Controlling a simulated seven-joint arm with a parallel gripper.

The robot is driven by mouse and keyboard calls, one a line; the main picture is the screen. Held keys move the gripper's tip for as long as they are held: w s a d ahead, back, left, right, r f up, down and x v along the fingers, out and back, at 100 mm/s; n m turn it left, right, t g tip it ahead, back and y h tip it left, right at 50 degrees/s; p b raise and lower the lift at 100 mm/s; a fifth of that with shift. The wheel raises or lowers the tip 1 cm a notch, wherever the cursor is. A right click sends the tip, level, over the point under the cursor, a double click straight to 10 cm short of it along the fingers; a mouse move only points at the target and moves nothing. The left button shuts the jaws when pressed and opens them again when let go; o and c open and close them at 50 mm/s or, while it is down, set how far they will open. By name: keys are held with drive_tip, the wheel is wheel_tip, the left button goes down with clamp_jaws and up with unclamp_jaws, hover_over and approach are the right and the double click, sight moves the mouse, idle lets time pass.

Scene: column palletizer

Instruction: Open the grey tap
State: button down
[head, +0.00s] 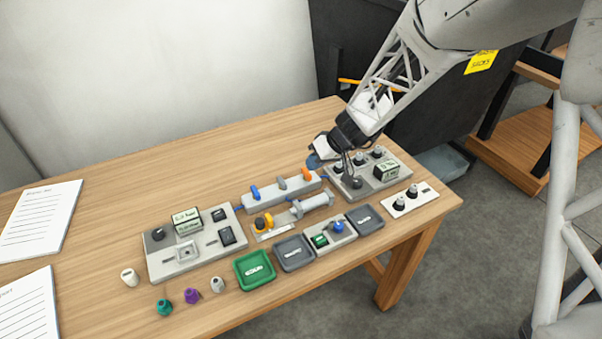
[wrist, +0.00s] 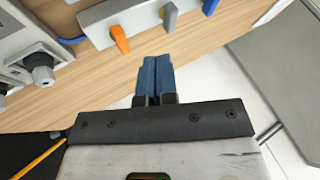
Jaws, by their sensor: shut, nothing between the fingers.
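The grey tap (head: 282,183) is the middle one of three on a light grey bar (head: 270,202), between a blue tap (head: 255,192) and an orange tap (head: 306,174). In the wrist view the grey tap (wrist: 170,19) lies ahead of the fingers, its lever lying across the bar. The orange tap (wrist: 119,38) is at its left and part of the blue tap (wrist: 210,5) at its right. My gripper (head: 314,160) is above the table behind the orange end of the bar. Its blue fingers (wrist: 156,62) are together, empty and apart from the taps.
A panel with knobs and a display (head: 370,176) stands close right of my gripper. Another panel (head: 193,247) is left of the bar. A syringe-like device (head: 312,204) and trays, including a green one (head: 254,270), are in front. The table behind the bar is clear.

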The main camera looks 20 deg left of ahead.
sight(294, 189)
drive_tip(key=shift+x, duration=4.95)
